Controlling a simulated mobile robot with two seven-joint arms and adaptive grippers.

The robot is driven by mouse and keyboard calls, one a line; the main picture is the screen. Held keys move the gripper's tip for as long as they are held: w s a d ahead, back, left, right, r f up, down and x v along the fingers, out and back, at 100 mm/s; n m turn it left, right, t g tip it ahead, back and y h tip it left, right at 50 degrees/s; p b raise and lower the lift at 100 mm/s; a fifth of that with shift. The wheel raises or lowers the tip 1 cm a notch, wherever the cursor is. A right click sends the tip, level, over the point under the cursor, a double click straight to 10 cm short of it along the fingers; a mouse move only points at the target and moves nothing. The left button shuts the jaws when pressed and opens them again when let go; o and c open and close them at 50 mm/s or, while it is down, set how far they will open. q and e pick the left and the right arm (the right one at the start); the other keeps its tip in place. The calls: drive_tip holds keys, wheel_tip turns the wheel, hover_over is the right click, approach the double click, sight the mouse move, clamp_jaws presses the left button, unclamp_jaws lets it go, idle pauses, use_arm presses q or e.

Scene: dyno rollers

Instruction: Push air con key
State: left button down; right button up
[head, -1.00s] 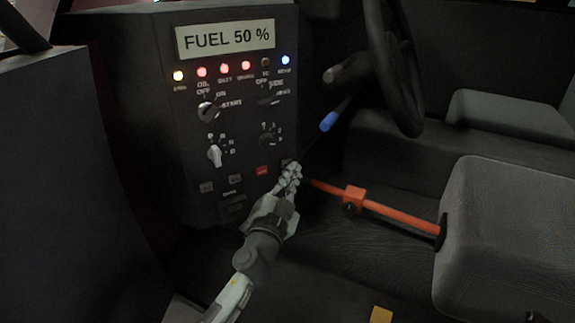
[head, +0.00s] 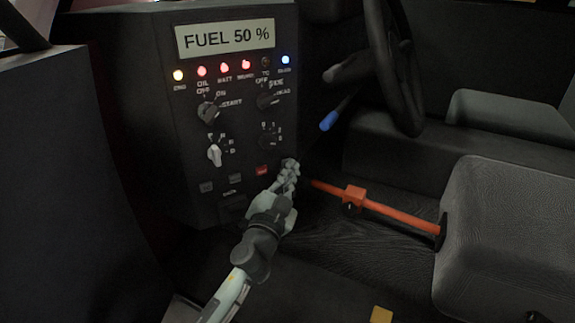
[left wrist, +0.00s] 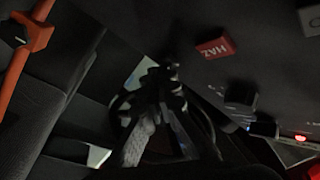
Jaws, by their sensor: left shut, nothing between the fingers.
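The dark control panel (head: 185,120) has a low row of keys. A red key (head: 262,170) sits left of my left gripper (head: 290,165); in the left wrist view this red key (left wrist: 214,48) reads HAZ. Two dark keys (head: 206,187) (head: 235,180) are further left, their labels unreadable. I cannot tell which key is the air con key; it may be hidden behind my left gripper. My left gripper is shut and empty at the panel's lower right corner. In the left wrist view its fingertips (left wrist: 168,72) are close to the panel; contact is unclear. My right gripper is not in view.
Knobs (head: 214,153) (head: 268,141) and lit lamps (head: 224,68) are above the keys, under a FUEL 50 % display (head: 225,40). An orange bar (head: 400,215) runs right of my gripper to the seat (head: 510,240). A blue-tipped lever (head: 328,121) and steering wheel (head: 393,75) are upper right.

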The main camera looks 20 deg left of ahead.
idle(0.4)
use_arm(q)
drive_tip(key=shift+s+d, duration=0.35)
drive_tip(key=shift+s, duration=0.1)
drive_tip(key=shift+s+d+b, duration=0.75)
drive_tip(key=shift+s+d, duration=1.3)
drive_tip(key=shift+s, duration=0.05)
